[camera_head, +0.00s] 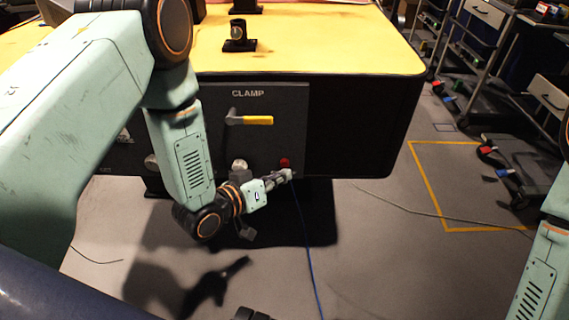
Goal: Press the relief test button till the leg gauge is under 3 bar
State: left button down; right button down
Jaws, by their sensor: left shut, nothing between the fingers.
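A dark panel (290,100) marked CLAMP is on the side of the yellow-topped table. A small red button (285,162) is low on the panel at its right. My left gripper (286,176) is shut and empty, its fingertips just below the red button in the picture. I cannot tell whether they touch it. A pale round fitting (239,166), perhaps a gauge, is left of the button, partly behind my gripper's wrist. Its reading is too small to tell. My right gripper is out of view; only part of that arm shows at the right edge.
A lever with a yellow handle (257,120) sits under the CLAMP label. A dark bracket (239,40) stands on the yellow tabletop (320,45). A thin blue cable (307,245) runs down across the floor. Metal carts stand at the upper right; the floor before them is mostly clear.

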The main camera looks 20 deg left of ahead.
pick_arm(q)
jog(key=shift+s+d+p, duration=0.2)
jog(key=shift+s+d, duration=0.05)
jog(key=shift+s, duration=0.55)
jog(key=shift+s+d+p, duration=0.15)
jog(key=shift+s+d, duration=0.05)
jog(key=shift+s, duration=0.6)
jog(key=shift+s+d+p, duration=0.2)
jog(key=shift+s+d, duration=0.05)
jog(key=shift+s, duration=0.55)
jog(key=shift+f, duration=0.15)
jog(key=s+a+f+g+y, duration=0.4)
jog(key=s+a+f+g, duration=0.15)
jog(key=s+f, duration=0.5)
jog(key=s+a+f+g+y, duration=0.1)
jog(key=s+g, duration=0.6)
jog(key=s, duration=1.1)
jog(key=shift+a+f+n+y, duration=0.2)
jog(key=shift+a+n+y, duration=0.1)
jog(key=shift+a+y, duration=0.65)
